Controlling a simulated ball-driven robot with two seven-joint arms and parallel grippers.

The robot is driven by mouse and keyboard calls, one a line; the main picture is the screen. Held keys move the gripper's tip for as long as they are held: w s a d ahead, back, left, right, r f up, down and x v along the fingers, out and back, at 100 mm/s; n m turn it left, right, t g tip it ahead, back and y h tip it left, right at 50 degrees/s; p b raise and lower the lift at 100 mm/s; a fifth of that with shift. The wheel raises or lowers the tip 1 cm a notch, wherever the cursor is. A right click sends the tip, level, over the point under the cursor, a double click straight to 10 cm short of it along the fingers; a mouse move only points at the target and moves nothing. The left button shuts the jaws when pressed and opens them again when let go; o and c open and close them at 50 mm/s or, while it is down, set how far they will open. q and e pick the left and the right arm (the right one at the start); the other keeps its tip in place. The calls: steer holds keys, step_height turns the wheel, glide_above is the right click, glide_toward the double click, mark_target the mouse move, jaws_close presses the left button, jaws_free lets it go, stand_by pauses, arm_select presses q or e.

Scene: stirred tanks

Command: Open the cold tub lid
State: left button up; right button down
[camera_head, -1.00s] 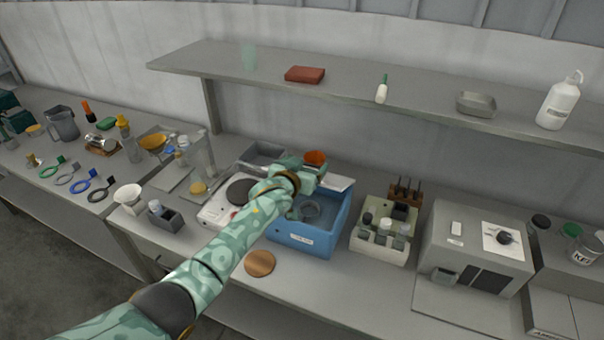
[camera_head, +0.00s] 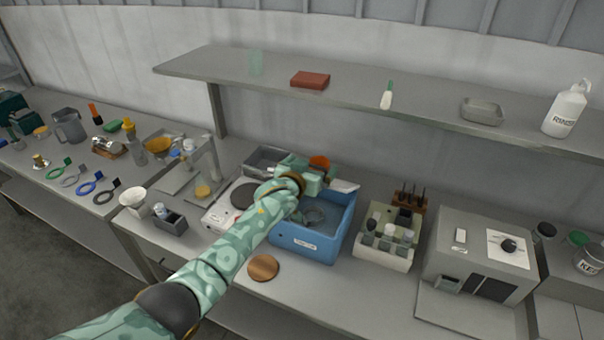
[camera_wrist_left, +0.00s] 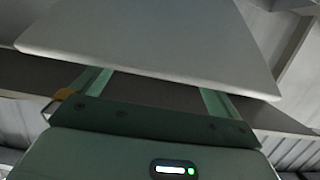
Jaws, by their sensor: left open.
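The blue cold tub (camera_head: 303,246) stands on the bench with a white label on its front. Its top is uncovered and its inside shows, with a grey round thing (camera_head: 314,216) in it. The pale lid (camera_head: 345,186) is raised at the tub's back edge, mostly hidden behind my gripper. My left gripper (camera_head: 318,178) is open at the lid, above the back of the tub. In the left wrist view the lid appears as a broad pale panel (camera_wrist_left: 150,45) across the open fingers (camera_wrist_left: 155,92). I cannot tell whether they touch it. My right gripper is out of view.
A hotplate (camera_head: 218,216) stands left of the tub and a vial rack (camera_head: 385,258) right of it. A copper disc (camera_head: 263,267) lies in front. A shelf (camera_head: 350,92) runs above the bench behind the tub.

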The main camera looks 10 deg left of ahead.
arm_select(q)
steer(key=p+v, duration=0.3)
steer(key=v, duration=1.3)
steer(key=shift+p, duration=0.35)
